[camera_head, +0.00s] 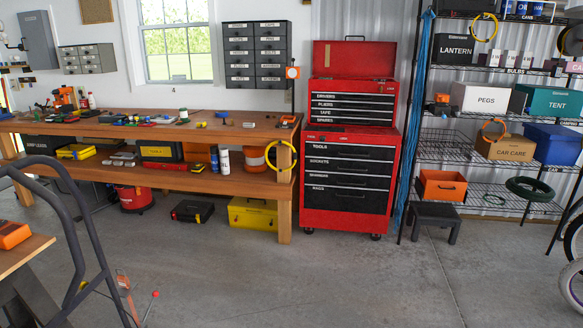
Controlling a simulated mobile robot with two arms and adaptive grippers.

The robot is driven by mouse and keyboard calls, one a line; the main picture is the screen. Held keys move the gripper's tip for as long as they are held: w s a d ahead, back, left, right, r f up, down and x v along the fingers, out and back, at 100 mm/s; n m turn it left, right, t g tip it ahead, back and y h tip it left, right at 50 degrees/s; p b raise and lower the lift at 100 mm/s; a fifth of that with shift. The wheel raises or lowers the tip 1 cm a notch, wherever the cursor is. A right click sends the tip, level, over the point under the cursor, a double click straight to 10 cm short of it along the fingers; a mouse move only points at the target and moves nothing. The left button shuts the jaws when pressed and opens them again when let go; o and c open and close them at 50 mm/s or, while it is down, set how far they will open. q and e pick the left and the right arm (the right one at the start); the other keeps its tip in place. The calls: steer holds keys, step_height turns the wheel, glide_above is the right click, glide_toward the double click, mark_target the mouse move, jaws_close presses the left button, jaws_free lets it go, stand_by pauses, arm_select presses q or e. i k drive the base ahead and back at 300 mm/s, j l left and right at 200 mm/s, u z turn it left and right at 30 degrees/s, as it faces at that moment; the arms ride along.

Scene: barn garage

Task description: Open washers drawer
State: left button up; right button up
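A dark grey wall cabinet (256,54) with two columns of small labelled drawers hangs right of the window. Its labels are mostly too small to read, so I cannot tell whether one says washers. A smaller grey drawer cabinet (87,59) hangs left of the window, with labels also unreadable. A red tool chest (350,140) stands right of the workbench with its lid up. Its labelled black drawers look shut, and I cannot clearly read washers on any of them. Neither of my grippers is in view.
A wooden workbench (190,131) holding tools runs below both wall cabinets. A yellow toolbox (252,213) sits under it. Wire shelves (456,146) and a black stool (436,217) are at right. A dark tubular handle (75,235) stands front left. The middle floor is clear.

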mark_target(262, 69)
steer(key=i+u, duration=0.1)
steer(key=i, duration=2.25)
steer(key=l, duration=0.1)
